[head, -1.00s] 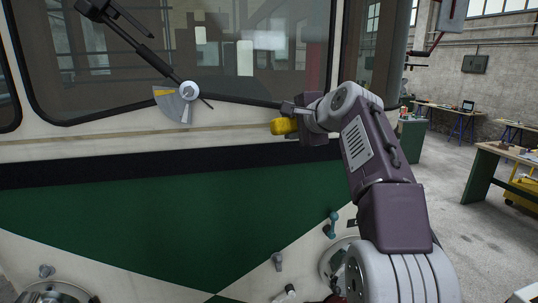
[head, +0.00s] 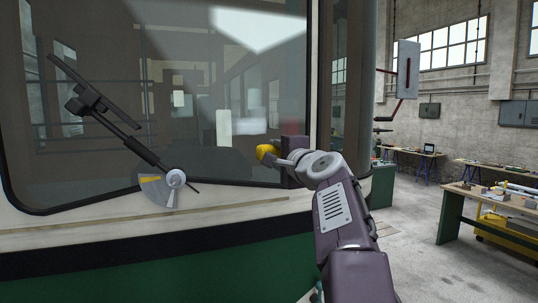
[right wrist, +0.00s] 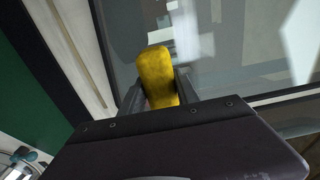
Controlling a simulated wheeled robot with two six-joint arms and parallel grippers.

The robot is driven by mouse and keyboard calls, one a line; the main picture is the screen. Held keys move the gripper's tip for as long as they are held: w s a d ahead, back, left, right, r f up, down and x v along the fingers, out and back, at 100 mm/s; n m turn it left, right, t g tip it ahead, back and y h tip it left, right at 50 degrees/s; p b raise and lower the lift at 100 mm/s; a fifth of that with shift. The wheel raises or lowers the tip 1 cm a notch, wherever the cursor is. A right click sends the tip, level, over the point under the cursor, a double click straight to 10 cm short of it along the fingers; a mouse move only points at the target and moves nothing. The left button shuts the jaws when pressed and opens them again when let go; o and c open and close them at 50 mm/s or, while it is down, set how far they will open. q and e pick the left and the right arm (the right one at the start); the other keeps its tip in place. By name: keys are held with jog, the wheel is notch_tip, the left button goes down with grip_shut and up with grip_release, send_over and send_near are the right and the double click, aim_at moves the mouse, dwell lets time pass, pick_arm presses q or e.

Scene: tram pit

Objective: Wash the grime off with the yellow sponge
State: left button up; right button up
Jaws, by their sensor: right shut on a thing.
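The yellow sponge (head: 267,152) is held in my right gripper (head: 283,158), in front of the lower right part of the tram windshield (head: 110,150). In the right wrist view the sponge (right wrist: 156,72) sticks out between the two dark fingers (right wrist: 158,92), with the glass behind it. I cannot tell whether the sponge touches the glass. A dull grey, darker area (head: 205,163) shows low on the glass left of the sponge; whether it is grime or a reflection is unclear. My left gripper is out of view.
A wiper (head: 120,130) crosses the glass at left, with a grey and yellow fan-shaped plate (head: 158,190) at its pivot. A mirror (head: 406,68) hangs on an arm at upper right. Workbenches (head: 490,195) stand along the right. Floor (head: 440,265) between is clear.

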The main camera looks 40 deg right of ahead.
jog(key=shift+w+a+r, duration=0.1)
jog(key=shift+w+a, duration=0.2)
jog(key=shift+w, duration=0.25)
jog(key=p+x, duration=0.2)
jog(key=x, duration=0.3)
jog(key=shift+w+p, duration=0.15)
jog(key=shift+p, duration=0.2)
jog(key=shift+d, duration=0.2)
jog(key=shift+w, duration=0.35)
jog(key=shift+p+x, duration=0.55)
jog(key=shift+x, duration=0.25)
